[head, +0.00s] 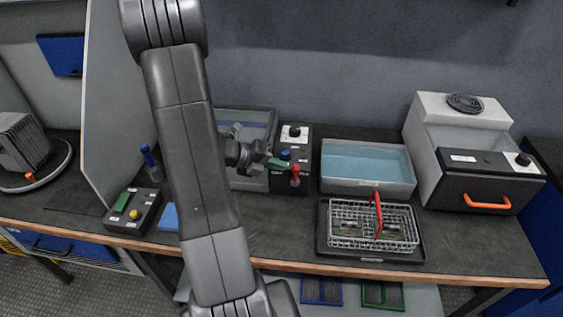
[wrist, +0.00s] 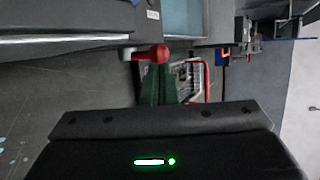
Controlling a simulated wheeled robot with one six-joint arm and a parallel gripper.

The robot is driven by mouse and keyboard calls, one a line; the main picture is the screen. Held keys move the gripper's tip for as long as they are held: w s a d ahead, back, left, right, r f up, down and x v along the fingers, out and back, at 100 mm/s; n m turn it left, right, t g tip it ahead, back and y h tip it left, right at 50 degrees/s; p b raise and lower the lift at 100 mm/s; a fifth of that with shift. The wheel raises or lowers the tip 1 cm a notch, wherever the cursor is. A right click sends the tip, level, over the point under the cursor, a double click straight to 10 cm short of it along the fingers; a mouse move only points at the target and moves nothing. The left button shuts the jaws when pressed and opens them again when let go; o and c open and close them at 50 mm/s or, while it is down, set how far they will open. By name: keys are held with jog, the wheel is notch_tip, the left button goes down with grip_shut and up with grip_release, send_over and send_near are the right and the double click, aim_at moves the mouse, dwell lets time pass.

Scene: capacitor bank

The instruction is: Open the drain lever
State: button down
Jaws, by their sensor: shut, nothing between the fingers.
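The drain lever appears to be the red-knobbed lever (head: 295,172) at the front of a black control box (head: 292,146). My gripper (head: 283,165) is immediately left of the lever in the head view. Its green fingers (wrist: 158,72) are shut together with nothing held. They overlap the knob's lower edge in the wrist view; I cannot tell whether they touch it.
A water tank (head: 326,184) stands right of the control box. A wire basket (head: 336,239) with a red handle (head: 378,213) is in front of it. Another tank (head: 258,184) is partly hidden behind my arm. A white machine (head: 424,110) with an orange handle stands far right.

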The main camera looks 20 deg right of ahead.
jog(key=d+r+v, duration=0.1)
jog(key=v, duration=1)
jog(key=shift+s+a+r+p, duration=0.2)
jog(key=shift+a+r+p, duration=0.1)
jog(key=shift+r+p, duration=0.1)
jog(key=shift+d+f, duration=0.1)
jog(key=b, duration=0.3)
send_near(295, 176)
jog(key=d, duration=0.3)
jog(key=shift+w+d+f+b, duration=0.2)
jog(key=shift+d+f+b, duration=0.1)
jog(key=shift+d, duration=0.15)
jog(key=shift+w+d+f+b, duration=0.15)
jog(key=shift+d+f+b, duration=0.15)
jog(key=shift+d, duration=0.15)
jog(key=shift+r, duration=0.1)
